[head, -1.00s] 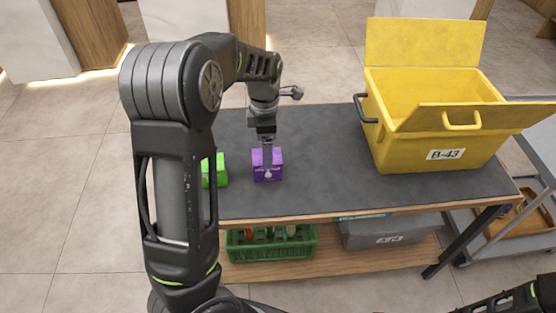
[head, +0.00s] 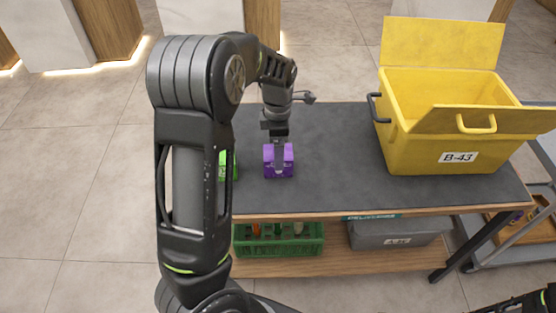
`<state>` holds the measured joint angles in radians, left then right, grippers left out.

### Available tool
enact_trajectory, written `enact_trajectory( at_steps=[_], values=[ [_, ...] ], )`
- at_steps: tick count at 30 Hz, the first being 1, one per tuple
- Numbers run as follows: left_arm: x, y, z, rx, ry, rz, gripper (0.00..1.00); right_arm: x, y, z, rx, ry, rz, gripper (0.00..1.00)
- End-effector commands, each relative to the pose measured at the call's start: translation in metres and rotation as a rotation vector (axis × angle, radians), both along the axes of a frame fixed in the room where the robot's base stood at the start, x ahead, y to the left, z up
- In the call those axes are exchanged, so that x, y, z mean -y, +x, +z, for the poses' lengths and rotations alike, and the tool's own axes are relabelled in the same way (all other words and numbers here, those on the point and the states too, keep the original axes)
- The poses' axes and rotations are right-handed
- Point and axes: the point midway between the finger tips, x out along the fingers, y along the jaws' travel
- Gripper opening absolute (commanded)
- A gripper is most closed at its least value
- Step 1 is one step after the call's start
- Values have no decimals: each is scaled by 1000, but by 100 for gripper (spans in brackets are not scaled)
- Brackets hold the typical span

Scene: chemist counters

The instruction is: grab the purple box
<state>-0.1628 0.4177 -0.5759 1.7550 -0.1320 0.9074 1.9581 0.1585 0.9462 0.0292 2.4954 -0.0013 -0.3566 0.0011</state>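The purple box (head: 286,168) stands on the dark table top, left of the table's middle. My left gripper (head: 279,165) points down at it from above, with its fingers at the box. The fingers overlap the box in the picture, and I cannot tell whether they are closed on it. My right arm shows only at the bottom right corner, and its gripper is out of view.
A green box (head: 230,166) stands left of the purple box, partly hidden by my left arm. A large open yellow crate (head: 420,154) stands at the table's right. The lower shelf holds a green crate (head: 262,247) with bottles and a grey bin (head: 395,238). The table (head: 340,150) is clear between purple box and yellow crate.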

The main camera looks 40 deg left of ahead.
Motion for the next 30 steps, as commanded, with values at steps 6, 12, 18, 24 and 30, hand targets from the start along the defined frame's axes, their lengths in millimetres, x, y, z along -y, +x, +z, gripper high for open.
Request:
enact_trajectory(
  at_steps=[6,12,18,24,30],
  values=[
    [1,-3,-26,-6,-1,0,84,0,0,4,0,0,0,36],
    [2,-3,-49,-2,0,0,84,0,0,4,0,0,0,36],
    [2,-3,-51,-1,0,0,84,0,0,4,0,0,0,36],
    [2,-2,-51,-1,0,0,84,0,0,4,0,0,0,36],
    [2,-2,-51,-1,0,0,84,0,0,4,0,0,0,36]
  ],
)
